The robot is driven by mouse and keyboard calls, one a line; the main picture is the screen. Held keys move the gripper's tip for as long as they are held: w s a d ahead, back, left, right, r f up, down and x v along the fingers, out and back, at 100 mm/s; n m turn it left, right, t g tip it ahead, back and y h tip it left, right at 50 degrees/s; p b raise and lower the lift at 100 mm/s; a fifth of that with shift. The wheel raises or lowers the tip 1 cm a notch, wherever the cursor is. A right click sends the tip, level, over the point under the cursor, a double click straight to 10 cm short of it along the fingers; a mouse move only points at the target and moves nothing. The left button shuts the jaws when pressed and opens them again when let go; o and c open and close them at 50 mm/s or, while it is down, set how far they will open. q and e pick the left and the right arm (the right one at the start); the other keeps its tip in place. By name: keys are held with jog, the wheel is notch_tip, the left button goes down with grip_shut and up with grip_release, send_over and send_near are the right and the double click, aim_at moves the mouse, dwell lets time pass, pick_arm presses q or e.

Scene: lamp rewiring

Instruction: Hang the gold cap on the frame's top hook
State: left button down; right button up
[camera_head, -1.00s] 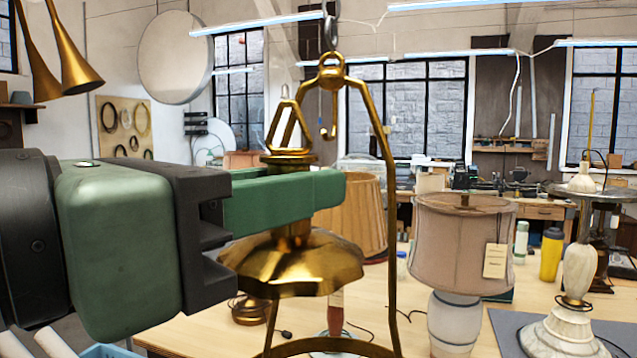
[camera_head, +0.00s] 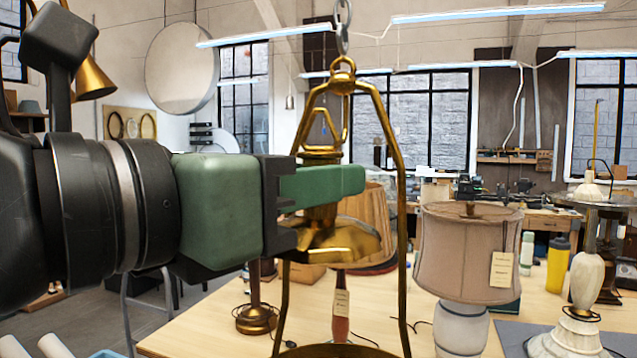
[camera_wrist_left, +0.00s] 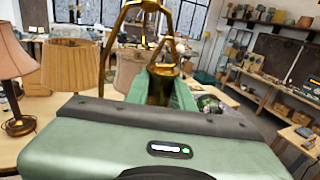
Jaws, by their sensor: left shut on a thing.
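The gold cap (camera_head: 345,242) has a flared skirt and a narrow loop on top. My left gripper (camera_head: 335,184) is shut on its neck and holds it upright, above the table. In the left wrist view the cap (camera_wrist_left: 162,73) sits between the green fingers. The brass frame (camera_head: 398,215) is a tall arch hanging from a chain at its top ring. The cap's loop is now close under the frame's top and overlaps the small hook there. I cannot tell whether the loop is around the hook or only in front of it. My right gripper is out of view.
A pink-beige lampshade (camera_head: 468,250) on a white base stands right of the frame. A pleated tan shade (camera_head: 372,215) is behind it. A marble lamp (camera_head: 583,290) and a yellow bottle (camera_head: 557,262) stand farther right. The wooden table (camera_head: 200,325) is clear at front left.

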pick_arm(q)
jog(key=shift+w+d, duration=0.25)
jog(key=shift+w, duration=0.45)
jog(key=shift+w+d+f+b, duration=0.1)
jog(key=shift+w+d+b, duration=0.05)
jog(key=shift+w, duration=0.35)
jog(key=shift+w+d+b, duration=0.15)
jog(key=shift+w, duration=0.35)
jog(key=shift+w+d+p, duration=0.25)
jog(key=shift+w+p, duration=0.15)
jog(key=shift+w, duration=0.35)
jog(key=shift+w+d+p, duration=0.25)
jog(key=shift+w+p, duration=0.15)
jog(key=shift+w, duration=0.35)
jog(key=shift+s+a, duration=0.1)
jog(key=shift+f, duration=0.15)
jog(key=shift+f, duration=0.55)
